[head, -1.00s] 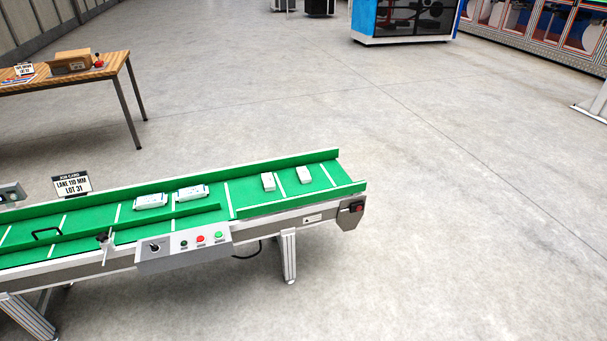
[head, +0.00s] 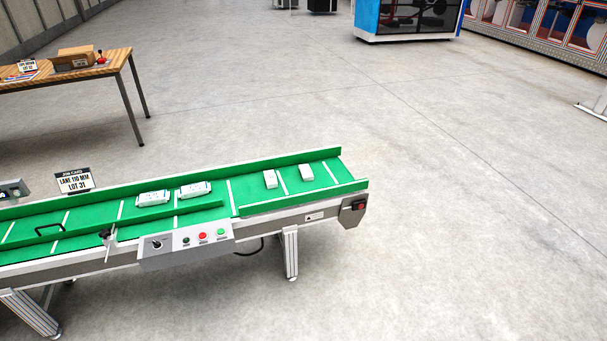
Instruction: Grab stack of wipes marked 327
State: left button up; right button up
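Two white packs lie flat in the far lane of the green conveyor, a left pack (head: 153,198) and a right pack (head: 195,189), one beside the other. Two smaller white blocks, a left block (head: 270,179) and a right block (head: 306,172), sit further right near the belt's end. No number 327 is readable on any of them, so I cannot tell which is the marked stack of wipes. Neither of my grippers is in view.
The conveyor (head: 275,208) has a control box (head: 187,246) on its near side and a job card (head: 75,181) behind it reading lane 110 mm, lot 31. A wooden table (head: 118,57) stands back left. Open floor (head: 450,200) lies to the right.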

aim_at(305, 172)
jog(key=i+l+u, duration=0.1)
jog(key=u, duration=0.3)
jog(key=l+u, duration=0.1)
jog(key=u, duration=0.3)
jog(key=i+l+u, duration=0.1)
jog(key=u, duration=0.3)
jog(key=i+l+u, duration=0.1)
jog(key=l+u, duration=0.15)
jog(key=l, duration=0.55)
jog(key=l+u, duration=0.25)
jog(key=l, duration=0.6)
jog(key=l+u, duration=0.25)
jog(key=l, duration=0.6)
jog(key=k+l+u, duration=0.1)
jog(key=l+u, duration=0.15)
jog(key=l, duration=0.55)
